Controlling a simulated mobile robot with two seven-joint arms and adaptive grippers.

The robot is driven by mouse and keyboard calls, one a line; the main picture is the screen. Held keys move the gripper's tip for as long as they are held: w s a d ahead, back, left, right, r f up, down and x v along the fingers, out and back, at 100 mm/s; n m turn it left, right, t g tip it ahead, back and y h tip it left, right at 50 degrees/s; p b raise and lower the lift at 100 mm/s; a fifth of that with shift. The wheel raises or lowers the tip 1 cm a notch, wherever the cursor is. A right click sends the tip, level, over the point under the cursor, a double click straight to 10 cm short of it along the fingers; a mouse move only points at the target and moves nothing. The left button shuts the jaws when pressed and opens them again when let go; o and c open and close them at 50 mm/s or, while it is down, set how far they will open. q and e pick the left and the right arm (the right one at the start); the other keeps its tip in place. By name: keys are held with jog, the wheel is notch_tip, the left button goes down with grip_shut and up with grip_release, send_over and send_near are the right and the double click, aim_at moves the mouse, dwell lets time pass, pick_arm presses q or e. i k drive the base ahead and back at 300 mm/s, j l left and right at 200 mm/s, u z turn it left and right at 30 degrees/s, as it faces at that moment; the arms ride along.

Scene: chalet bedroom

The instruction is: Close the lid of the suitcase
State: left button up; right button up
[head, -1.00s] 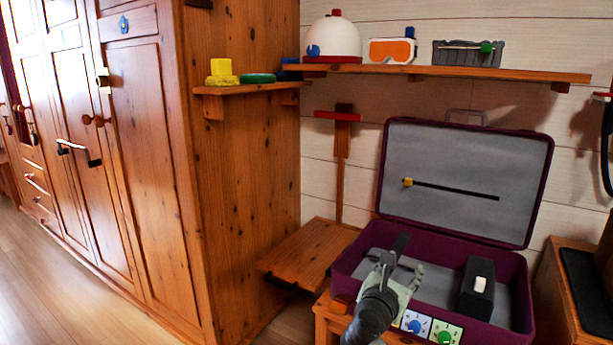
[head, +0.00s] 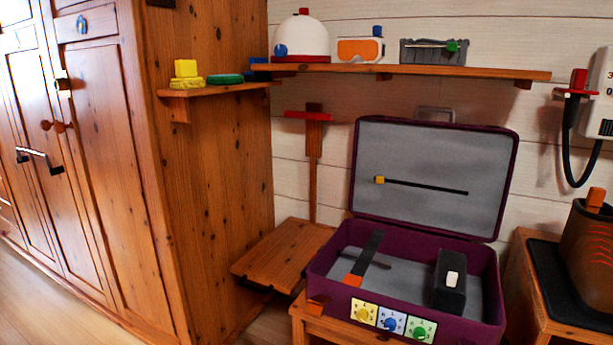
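The purple suitcase (head: 318,268) sits on a wooden stand in the head view, right of the middle. Its lid (head: 430,150) stands open, tilted back toward the wall, with a grey lining and a black strap (head: 425,186) with a yellow end. Inside the base lie a black strap with an orange end (head: 367,260) and a black box (head: 449,282) with a white patch. The front carries yellow, blue and green dials (head: 392,322). Neither of my grippers shows in the head view now.
A wooden seat (head: 280,250) stands left of the suitcase. A brown boot (head: 590,250) stands on a mat at right. A large wardrobe (head: 120,150) fills the left.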

aim_at(451, 178)
jog(key=l, duration=0.55)
jog(key=i+l, duration=0.15)
jog(key=l, duration=0.95)
jog(key=i+l, duration=0.1)
jog(key=l, duration=0.45)
jog(key=z, duration=0.05)
